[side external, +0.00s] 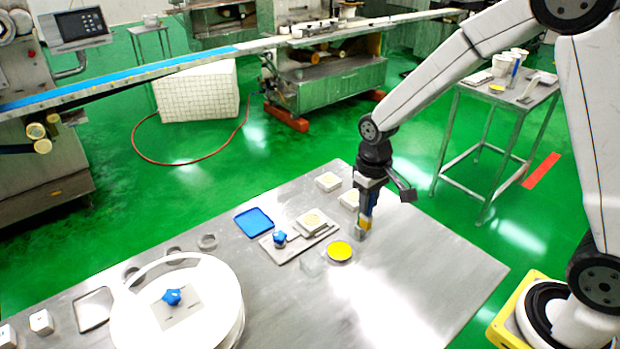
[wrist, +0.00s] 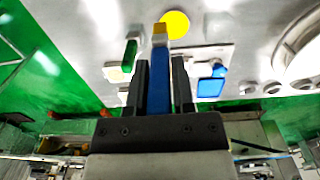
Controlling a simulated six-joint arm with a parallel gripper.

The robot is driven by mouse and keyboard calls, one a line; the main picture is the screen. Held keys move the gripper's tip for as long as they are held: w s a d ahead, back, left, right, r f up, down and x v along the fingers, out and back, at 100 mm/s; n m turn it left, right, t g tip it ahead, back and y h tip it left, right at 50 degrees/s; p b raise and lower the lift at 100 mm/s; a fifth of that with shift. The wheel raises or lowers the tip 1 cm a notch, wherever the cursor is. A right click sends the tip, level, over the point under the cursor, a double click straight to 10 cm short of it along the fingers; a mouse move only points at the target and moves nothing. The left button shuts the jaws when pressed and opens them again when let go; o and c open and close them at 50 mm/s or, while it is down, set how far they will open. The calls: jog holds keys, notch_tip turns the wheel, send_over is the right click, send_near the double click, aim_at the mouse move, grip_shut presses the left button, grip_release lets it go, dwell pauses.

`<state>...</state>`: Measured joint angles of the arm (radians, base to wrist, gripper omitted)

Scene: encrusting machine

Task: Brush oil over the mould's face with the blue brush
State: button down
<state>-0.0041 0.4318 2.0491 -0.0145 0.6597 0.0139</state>
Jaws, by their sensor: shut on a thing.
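My gripper (side external: 369,186) points down over the table and is shut on the blue brush (side external: 367,203). In the wrist view the brush's blue handle (wrist: 158,92) lies between the two fingers, with its yellowish end beyond them. In the side view that end hangs just right of and behind the round dish of yellow oil (side external: 340,251); the oil also shows in the wrist view (wrist: 175,24). I cannot tell how high the tip is. The pale square mould with a tan face (side external: 312,219) lies on a metal plate, left of the brush and apart from it.
A blue tray (side external: 254,222) and a blue knob-like piece (side external: 279,238) are near the mould. Pale blocks (side external: 328,181) lie behind it. A large white round drum (side external: 178,308) stands at front left. The table's (side external: 430,262) right side is clear.

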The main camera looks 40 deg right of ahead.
jog(key=w+a, duration=0.2)
jog(key=w, duration=0.5)
jog(key=w+a, duration=0.3)
jog(key=w, duration=0.5)
jog(key=shift+w+a+f, duration=0.15)
jog(key=shift+w+f, duration=0.1)
jog(key=shift+f, duration=0.1)
jog(key=shift+f, duration=0.1)
